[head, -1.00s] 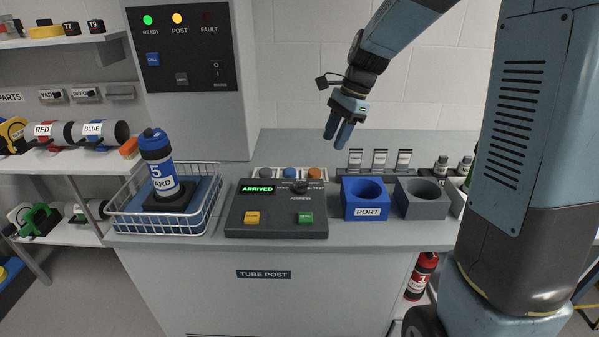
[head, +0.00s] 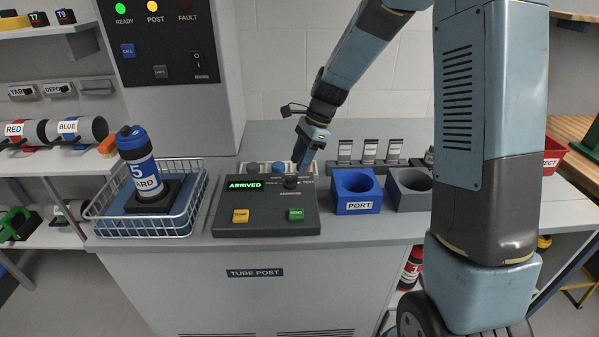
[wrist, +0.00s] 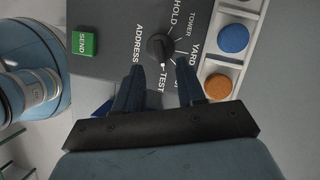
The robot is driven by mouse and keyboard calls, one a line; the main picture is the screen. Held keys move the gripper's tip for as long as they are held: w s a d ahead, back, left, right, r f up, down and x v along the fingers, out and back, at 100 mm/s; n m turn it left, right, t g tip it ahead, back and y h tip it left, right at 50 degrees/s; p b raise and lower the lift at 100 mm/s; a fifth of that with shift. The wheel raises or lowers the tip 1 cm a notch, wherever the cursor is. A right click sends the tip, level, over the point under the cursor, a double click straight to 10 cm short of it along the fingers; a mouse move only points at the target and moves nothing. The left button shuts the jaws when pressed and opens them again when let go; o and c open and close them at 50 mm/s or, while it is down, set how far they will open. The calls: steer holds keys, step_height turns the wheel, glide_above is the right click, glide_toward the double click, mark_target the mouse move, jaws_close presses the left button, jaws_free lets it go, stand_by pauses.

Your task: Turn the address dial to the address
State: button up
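The address dial (wrist: 160,47) is a black round knob on the dark console. In the wrist view its white mark points toward the TEST label; HOLD, TOWER and YARD are also printed around it, and one label is partly covered by a finger. In the head view the dial (head: 291,182) sits right of the green display (head: 245,185), which reads ARRIVED. My gripper (wrist: 159,72) is open, with its fingertips to either side of the dial's near edge in the wrist view. In the head view my gripper (head: 303,157) is above and behind the dial, apart from it.
The console has a yellow button (head: 240,216) and a green SEND button (head: 296,214). A blue canister (head: 139,160) marked 5 YARD stands in the wire basket (head: 187,213) at left. A blue PORT block (head: 357,207) and a grey block (head: 408,204) stand at right.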

mark_target(293, 178)
steer(key=shift+x, duration=2.35)
steer(key=shift+c, duration=0.3)
jaws_close()
